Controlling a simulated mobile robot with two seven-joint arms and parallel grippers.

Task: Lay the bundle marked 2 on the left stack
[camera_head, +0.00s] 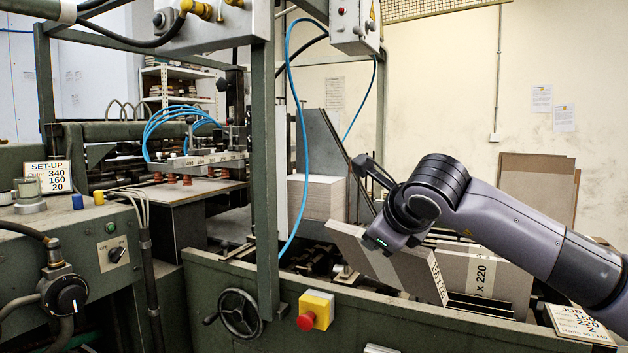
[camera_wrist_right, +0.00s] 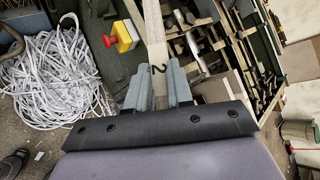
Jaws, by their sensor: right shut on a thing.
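My right gripper (camera_head: 378,238) comes in from the right and is shut on a grey board bundle (camera_head: 395,268). It holds the bundle tilted above the machine's front rail. In the right wrist view the bundle's narrow edge (camera_wrist_right: 153,28), with a band marked 2, lies between the fingers (camera_wrist_right: 157,84). A pale board stack (camera_head: 316,198) stands behind and left of the held bundle, inside the feeder. My left gripper is not in view.
A green post (camera_head: 264,160) and blue hose rise left of the stack. A red stop button on a yellow box (camera_head: 316,309) and a handwheel (camera_head: 240,313) sit on the front. A job card (camera_head: 580,323) is at right. White strapping (camera_wrist_right: 55,85) lies on the floor.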

